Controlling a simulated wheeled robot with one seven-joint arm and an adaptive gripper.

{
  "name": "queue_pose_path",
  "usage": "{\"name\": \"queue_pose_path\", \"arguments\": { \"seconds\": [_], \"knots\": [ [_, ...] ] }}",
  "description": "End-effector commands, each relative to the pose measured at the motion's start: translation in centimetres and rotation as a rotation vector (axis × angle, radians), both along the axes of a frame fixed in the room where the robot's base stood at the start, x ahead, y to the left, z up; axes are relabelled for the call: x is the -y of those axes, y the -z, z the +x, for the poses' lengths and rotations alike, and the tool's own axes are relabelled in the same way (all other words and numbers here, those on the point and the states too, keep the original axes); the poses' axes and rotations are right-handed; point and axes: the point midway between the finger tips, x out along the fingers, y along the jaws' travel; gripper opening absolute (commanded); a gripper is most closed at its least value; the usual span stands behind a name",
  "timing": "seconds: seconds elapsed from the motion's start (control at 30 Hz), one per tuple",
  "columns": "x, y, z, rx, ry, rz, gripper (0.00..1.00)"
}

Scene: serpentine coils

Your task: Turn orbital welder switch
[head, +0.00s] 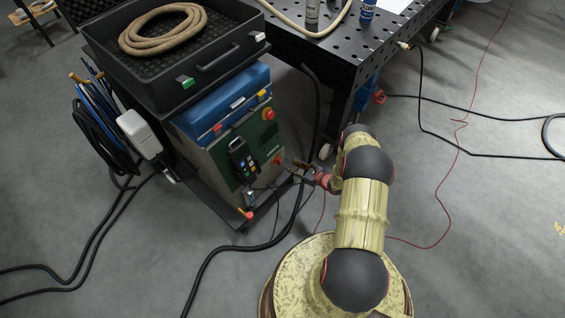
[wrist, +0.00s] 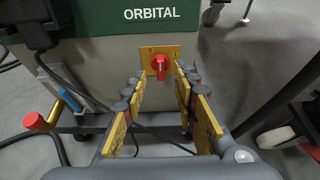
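The orbital welder (head: 235,150) is a grey-green cabinet on a dark cart, left of my arm. The wrist view shows its green panel lettered ORBITAL (wrist: 150,14). Below that, a red rotary switch (wrist: 159,66) sits on a small yellow plate with marks at its top left and top right. Its grip looks roughly upright; I cannot tell its exact setting. The switch shows small in the head view (head: 277,160). My gripper (wrist: 160,80) is open, its yellow fingers either side of the line to the switch. The switch appears just beyond the fingertips, with no contact visible.
A blue case (head: 225,100) and a black tray (head: 195,85) with a coiled hose (head: 162,28) sit on top of the welder. A perforated black table (head: 335,45) stands behind. A black cable (head: 240,247) crosses the floor near my base. A red-knobbed part (wrist: 38,121) is left of my gripper.

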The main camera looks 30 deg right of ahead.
Motion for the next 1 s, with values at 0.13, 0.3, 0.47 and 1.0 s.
{"name": "queue_pose_path", "arguments": {
  "seconds": [0.13, 0.3, 0.47, 1.0],
  "knots": [
    [-0.4, 0.4, 1.3, 0.007, 0.001, 0.003, 0.29],
    [-1.3, 1.5, 3.5, 0.007, -0.001, 0.004, 0.29],
    [-2.0, 2.4, 5.4, 0.006, 0.001, 0.004, 0.29],
    [-2.4, 2.7, 6.8, 0.006, 0.002, 0.005, 0.25]
  ]
}}
